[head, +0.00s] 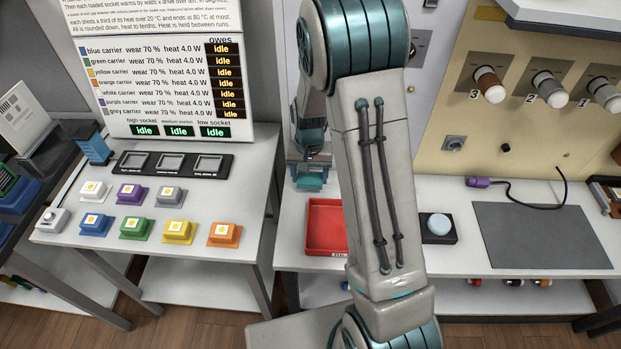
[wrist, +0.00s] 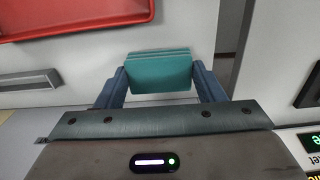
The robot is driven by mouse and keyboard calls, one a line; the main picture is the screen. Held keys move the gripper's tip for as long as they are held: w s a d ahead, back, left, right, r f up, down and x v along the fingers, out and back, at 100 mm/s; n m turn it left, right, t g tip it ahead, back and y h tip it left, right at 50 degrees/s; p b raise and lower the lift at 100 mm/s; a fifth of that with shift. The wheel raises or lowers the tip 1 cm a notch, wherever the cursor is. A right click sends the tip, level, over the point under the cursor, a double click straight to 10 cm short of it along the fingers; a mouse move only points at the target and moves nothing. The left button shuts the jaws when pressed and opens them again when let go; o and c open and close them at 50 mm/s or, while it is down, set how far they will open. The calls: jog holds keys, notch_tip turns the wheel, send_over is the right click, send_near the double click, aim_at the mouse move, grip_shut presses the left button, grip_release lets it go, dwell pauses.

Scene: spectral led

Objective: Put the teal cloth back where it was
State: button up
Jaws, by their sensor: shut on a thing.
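The teal cloth (wrist: 160,72) is a small folded block with layered edges. My gripper (wrist: 161,80) is shut on it, with one blue finger at each side. In the head view the cloth (head: 309,184) shows below my gripper (head: 308,166), by the back left part of the white table (head: 420,190). Whether it touches the table or hangs above it, I cannot tell. My arm hides part of the table and the wall behind.
A red tray (head: 326,228) lies on the table in front of the cloth, partly behind my arm. A gap separates this table from the left table (head: 255,180), which bears several coloured carriers and a socket strip (head: 170,163). A display board (head: 160,75) stands behind that.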

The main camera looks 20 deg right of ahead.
jog(key=shift+f, duration=1.2)
jog(key=shift+f, duration=0.25)
jog(key=o, duration=1)
jog(key=shift+r, duration=0.1)
jog(key=shift+r, duration=0.1)
